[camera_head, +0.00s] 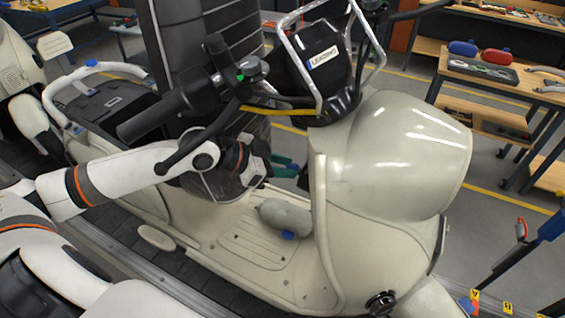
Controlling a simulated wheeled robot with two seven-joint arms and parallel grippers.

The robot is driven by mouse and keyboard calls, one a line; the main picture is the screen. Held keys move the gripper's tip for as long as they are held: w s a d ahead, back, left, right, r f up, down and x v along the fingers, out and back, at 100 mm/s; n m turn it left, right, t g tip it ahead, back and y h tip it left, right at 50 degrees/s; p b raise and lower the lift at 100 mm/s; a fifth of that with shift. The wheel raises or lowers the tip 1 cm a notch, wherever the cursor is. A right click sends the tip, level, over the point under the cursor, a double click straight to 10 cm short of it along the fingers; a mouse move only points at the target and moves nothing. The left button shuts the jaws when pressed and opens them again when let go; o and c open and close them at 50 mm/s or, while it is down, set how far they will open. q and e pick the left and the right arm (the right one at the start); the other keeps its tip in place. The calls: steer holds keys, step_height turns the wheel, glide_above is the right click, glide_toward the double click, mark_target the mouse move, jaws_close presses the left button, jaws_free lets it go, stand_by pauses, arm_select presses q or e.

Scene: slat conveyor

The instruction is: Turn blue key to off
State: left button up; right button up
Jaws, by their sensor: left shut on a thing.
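A cream scooter (400,150) stands upright in the middle of the head view. My left arm crosses the handlebar area from the left, and my left gripper (262,170) is under the handlebar, behind the front leg shield (322,215). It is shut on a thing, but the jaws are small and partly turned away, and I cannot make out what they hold. A small blue part (288,235) shows under a rounded grey-green object (284,216) above the footboard; I cannot tell if it is the key. No key is clearly visible. My right gripper is not in view.
The black grip and brake lever (185,148) lie close above my left wrist. The footboard (235,245) below is mostly clear. Workbenches with tools and a red case (497,57) stand at the back right.

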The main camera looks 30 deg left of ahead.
arm_select(q)
steer(key=o, duration=0.9)
steer(key=shift+f, duration=0.1)
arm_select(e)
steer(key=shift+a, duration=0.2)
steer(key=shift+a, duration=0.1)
